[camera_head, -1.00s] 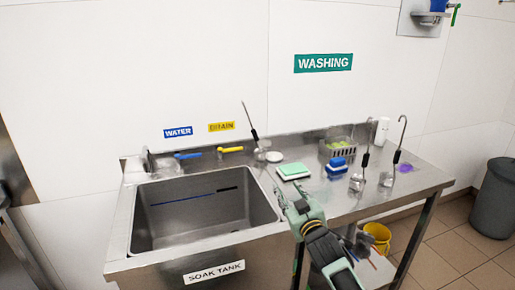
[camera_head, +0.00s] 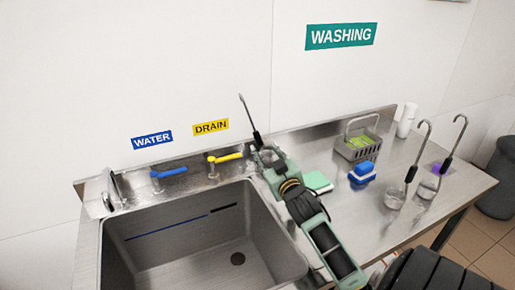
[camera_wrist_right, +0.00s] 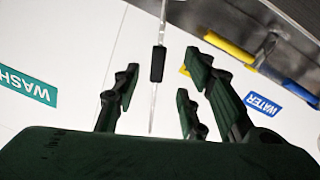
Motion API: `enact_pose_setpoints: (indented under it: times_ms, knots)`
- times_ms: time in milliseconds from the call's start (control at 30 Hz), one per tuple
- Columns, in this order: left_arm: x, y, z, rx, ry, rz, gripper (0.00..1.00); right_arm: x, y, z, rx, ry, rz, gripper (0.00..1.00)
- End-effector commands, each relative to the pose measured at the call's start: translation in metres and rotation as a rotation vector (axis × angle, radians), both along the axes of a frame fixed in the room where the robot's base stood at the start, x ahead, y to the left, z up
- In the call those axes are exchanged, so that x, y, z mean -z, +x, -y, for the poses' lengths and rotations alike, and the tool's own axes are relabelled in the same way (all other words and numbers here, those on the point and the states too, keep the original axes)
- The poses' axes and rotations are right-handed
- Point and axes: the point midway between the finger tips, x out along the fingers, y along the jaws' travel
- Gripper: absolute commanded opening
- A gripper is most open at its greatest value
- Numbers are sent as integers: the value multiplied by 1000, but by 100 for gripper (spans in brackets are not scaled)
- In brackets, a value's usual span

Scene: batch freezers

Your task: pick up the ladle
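A ladle (camera_head: 249,115) with a thin metal handle and black grip stands upright behind the sink, by the wall. Its lower end is hidden behind my right gripper (camera_head: 266,160). Two more ladles, a nearer one (camera_head: 413,160) and a farther one (camera_head: 450,150), with hooked handles stand on the counter at the right. In the right wrist view, my right gripper (camera_wrist_right: 165,90) has its fingers spread apart, with the ladle's handle and black grip (camera_wrist_right: 157,64) showing between and beyond them. I cannot tell whether they touch it. My left gripper is not in view.
The sink basin (camera_head: 150,262) lies in front, with blue (camera_head: 170,173) and yellow (camera_head: 225,158) levers behind it. A green-and-white sponge (camera_head: 317,182), blue brush (camera_head: 362,173), grey basket (camera_head: 358,146) and white bottle (camera_head: 405,120) stand on the counter.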

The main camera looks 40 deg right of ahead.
Motion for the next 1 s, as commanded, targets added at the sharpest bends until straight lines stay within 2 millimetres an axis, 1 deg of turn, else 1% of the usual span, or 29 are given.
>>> enact_pose_setpoints:
  times_ms: [33, 133, 200, 300, 500, 633, 733, 833, 1000]
  knots:
    - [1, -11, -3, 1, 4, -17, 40, 0, 0, 0, 0, 0, -1, 39]
    - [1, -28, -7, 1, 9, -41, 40, 0, 3, 1, 0, 0, 0, 39]
    - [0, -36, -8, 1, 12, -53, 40, -1, 8, 3, 0, 1, 0, 39]
    - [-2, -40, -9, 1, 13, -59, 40, -1, 19, 8, 0, 1, -1, 39]
    - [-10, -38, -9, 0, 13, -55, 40, -5, 38, 16, 1, 0, 0, 39]
    - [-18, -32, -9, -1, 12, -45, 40, -6, 55, 24, 1, 1, 0, 39]
    - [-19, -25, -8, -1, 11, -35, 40, -4, 66, 27, 0, 1, 0, 39]
    - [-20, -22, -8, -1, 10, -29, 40, -3, 71, 30, 0, 1, 0, 39]
    - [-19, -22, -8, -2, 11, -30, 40, -2, 72, 30, 0, 0, 0, 39]
